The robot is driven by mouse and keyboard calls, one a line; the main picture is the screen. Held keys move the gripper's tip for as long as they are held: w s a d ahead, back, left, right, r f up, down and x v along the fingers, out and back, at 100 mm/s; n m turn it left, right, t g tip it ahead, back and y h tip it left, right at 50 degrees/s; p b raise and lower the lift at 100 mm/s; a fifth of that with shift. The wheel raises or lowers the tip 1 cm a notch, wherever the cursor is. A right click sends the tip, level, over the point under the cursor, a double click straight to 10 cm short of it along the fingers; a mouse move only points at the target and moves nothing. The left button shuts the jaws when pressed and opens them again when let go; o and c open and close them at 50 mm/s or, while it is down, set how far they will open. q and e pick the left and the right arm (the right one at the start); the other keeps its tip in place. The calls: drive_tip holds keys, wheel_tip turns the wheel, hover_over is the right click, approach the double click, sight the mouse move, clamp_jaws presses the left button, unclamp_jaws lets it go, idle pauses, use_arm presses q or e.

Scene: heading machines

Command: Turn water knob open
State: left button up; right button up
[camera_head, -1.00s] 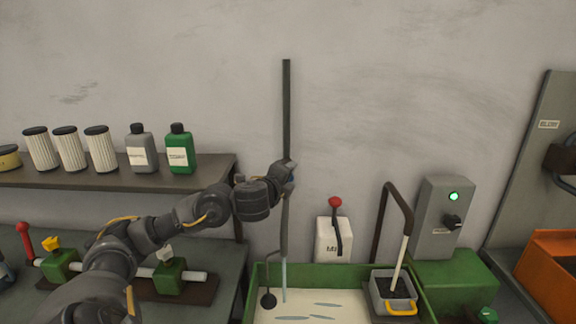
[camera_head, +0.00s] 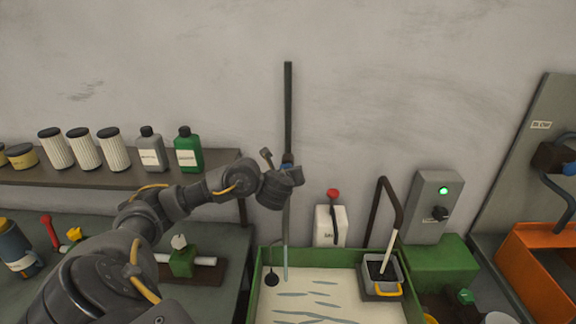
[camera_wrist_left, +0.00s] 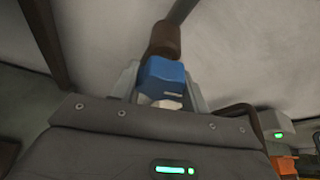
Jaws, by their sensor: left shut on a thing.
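The blue water knob (camera_wrist_left: 163,74) sits on a dark vertical pipe (camera_head: 288,105) on the wall, just under a brown fitting (camera_wrist_left: 163,38). My left gripper (camera_wrist_left: 162,92) is shut on the knob, with one grey finger on each side of it. In the head view my left gripper (camera_head: 284,170) is at the pipe above the tank and hides most of the knob; only a small bit of blue shows. A pale blue strip like water (camera_head: 285,262) hangs below the pipe. My right gripper is not in view.
A green-rimmed tank (camera_head: 258,290) with pale liquid stands below. A white box with a red-knobbed lever (camera_head: 331,222) and a grey switch box with a green light (camera_head: 432,205) are to the right. A shelf (camera_head: 205,172) with bottles and filters is at left.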

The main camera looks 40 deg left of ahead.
use_arm(q)
drive_tip(key=shift+a+r+m+g+y+p, duration=0.15)
drive_tip(key=shift+m+g+y+p, duration=0.35)
drive_tip(key=shift+m+p, duration=0.45)
drive_tip(key=o, duration=1)
drive_tip(key=shift+s, duration=0.1)
